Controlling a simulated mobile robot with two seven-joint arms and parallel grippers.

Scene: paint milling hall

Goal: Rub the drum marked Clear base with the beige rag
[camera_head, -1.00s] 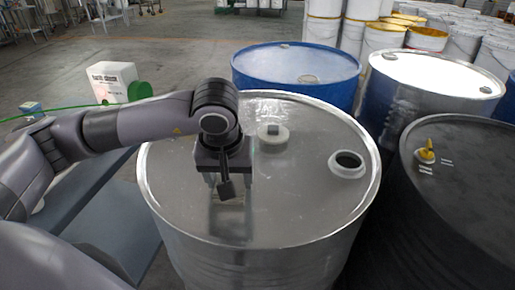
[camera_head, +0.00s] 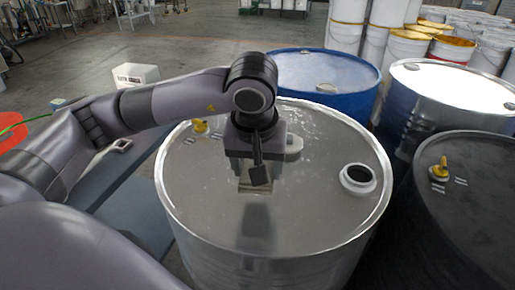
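A silver drum (camera_head: 320,215) stands upright in front of me. A yellow bung, a pale cap and an open white-rimmed hole are on its lid. The small marks near the yellow bung are too small to read, so I cannot tell which drum is marked Clear base. My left gripper (camera_head: 253,184) points down over the silver lid, left of its middle. My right gripper is not in view.
A blue drum (camera_head: 320,75) stands behind, a bright-topped drum (camera_head: 455,88) at the back right, and a dark drum (camera_head: 460,200) close on the right. A white box (camera_head: 136,76) is at the left, and a red round thing (camera_head: 10,130) at the left edge.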

